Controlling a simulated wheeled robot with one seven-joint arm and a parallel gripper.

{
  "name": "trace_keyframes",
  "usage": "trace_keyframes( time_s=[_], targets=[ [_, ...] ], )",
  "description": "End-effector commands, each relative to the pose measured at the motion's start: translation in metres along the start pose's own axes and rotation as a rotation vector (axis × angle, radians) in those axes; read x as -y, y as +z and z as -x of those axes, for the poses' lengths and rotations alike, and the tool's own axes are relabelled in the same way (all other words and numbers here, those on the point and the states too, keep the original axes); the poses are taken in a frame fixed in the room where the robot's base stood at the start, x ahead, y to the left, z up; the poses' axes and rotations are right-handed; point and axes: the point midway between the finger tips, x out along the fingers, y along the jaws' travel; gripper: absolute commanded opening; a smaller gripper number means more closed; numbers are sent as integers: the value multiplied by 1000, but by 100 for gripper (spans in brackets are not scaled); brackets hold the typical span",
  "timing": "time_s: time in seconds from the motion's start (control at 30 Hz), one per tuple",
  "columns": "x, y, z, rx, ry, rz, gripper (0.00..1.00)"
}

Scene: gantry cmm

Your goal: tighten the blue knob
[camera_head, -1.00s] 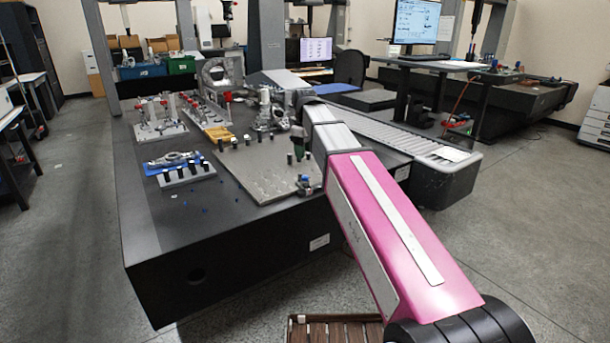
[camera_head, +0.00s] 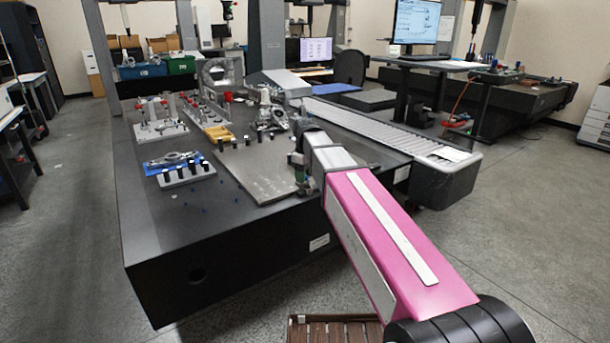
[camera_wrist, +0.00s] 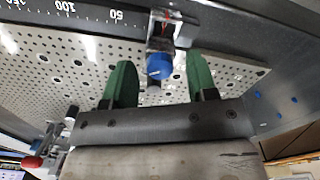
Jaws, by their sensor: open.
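The blue knob (camera_wrist: 159,66) shows in the wrist view, on a small metal clamp or fixture (camera_wrist: 166,32) at the edge of a perforated plate (camera_wrist: 75,80). My gripper (camera_wrist: 155,80) has two green fingers, open, one to the left and one to the right of the knob in the picture. I cannot tell how far the knob is from them in depth; no contact shows. In the head view my arm hides most of the gripper, and the knob cannot be made out there.
The plate (camera_head: 258,178) lies on a dark table (camera_head: 215,240). Black posts, a blue tray (camera_head: 168,168) and red-topped clamps stand to its left. A roller conveyor (camera_head: 385,135) runs along the right. A second red-tipped clamp (camera_wrist: 33,162) shows in the wrist view.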

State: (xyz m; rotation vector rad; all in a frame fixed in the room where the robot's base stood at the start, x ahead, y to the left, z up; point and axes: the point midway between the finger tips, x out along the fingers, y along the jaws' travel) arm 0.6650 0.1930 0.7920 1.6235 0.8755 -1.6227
Motion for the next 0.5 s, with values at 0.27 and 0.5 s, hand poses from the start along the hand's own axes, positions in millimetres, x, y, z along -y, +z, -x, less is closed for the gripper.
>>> trace_keyframes(
  time_s=[0.27, 0.5],
  targets=[
    [0, 0, 0, 0, 0, 0, 3],
    [0, 0, 0, 0, 0, -16, 3]
  ],
)
